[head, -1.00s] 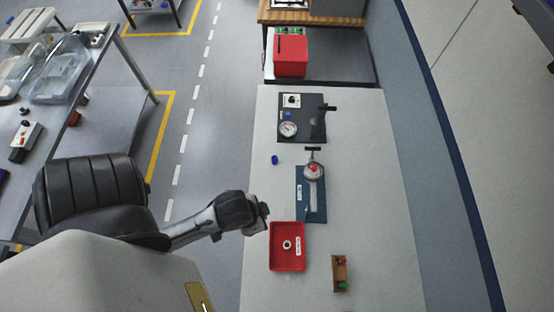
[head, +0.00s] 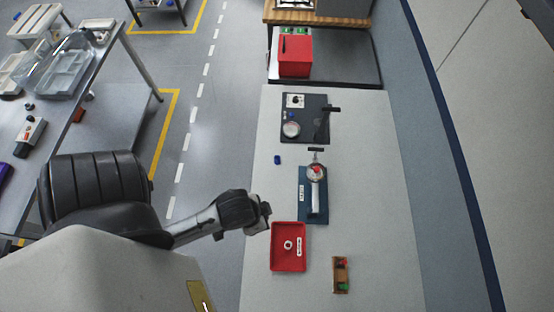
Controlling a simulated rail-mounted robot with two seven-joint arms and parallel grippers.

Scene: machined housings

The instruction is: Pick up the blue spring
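A small blue piece, which looks like the blue spring (head: 277,159), lies on the light grey worktable (head: 375,200), left of the blue fixture. My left gripper (head: 265,216) is over the table's left edge, close to the upper left corner of the red tray. It is nearer the camera side than the blue piece and apart from it. The gripper is small and dark here, so its finger opening cannot be made out. My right gripper is not in view.
A red tray (head: 274,262) holds a white ring and a label. A blue fixture (head: 304,211) with a clamp and a dark plate (head: 308,133) with a gauge stand nearby. A wooden block (head: 340,287) has red and green parts. The table's right side is clear.

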